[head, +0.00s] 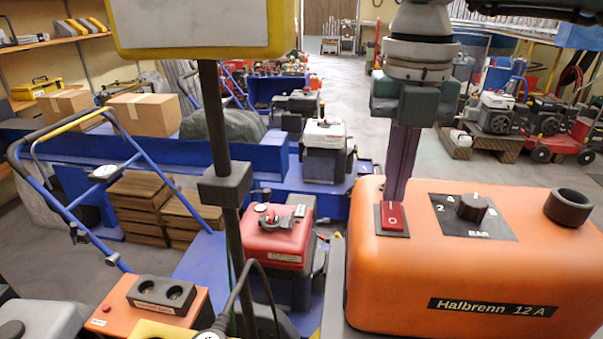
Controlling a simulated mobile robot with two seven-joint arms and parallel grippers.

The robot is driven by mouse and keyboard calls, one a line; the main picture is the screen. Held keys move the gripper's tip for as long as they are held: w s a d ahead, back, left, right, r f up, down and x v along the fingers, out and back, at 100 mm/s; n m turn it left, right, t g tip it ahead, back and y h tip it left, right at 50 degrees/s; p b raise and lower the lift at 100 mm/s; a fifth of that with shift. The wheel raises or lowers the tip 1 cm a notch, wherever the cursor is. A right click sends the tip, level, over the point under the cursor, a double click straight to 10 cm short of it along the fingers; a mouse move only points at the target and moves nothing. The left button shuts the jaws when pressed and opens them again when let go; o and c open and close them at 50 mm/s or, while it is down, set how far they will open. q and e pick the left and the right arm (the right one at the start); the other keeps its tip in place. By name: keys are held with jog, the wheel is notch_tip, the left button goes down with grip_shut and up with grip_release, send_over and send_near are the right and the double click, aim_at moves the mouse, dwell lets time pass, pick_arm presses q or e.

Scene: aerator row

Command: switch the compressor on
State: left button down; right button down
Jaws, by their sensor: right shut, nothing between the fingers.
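The orange machine (470,275) marked "Halbrenn 12 A" stands at the front right. A red rocker switch (393,217) with a white "0" on its near part sits on its top left. A dark knob (472,207) on a black dial plate marked "BAR" is to the right of the switch. My right gripper (398,196) points down, shut and empty, with its fingertips at the far edge of the switch. I cannot tell whether they touch it. The fingers may hide the switch's far part. My left gripper is not in view.
A dark post with a yellow-framed panel (195,28) stands left of the gripper. A red-topped engine (275,240) and an orange box with sockets (150,300) are at the lower left. A black round fitting (568,206) rises from the orange machine's right end.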

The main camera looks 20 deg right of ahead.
aim_at(391, 205)
jog(key=shift+f+b, duration=0.4)
jog(key=shift+f, duration=0.2)
jog(key=shift+r, duration=0.15)
notch_tip(391, 205, up, 7)
jog(key=p, duration=0.6)
dwell(0.5)
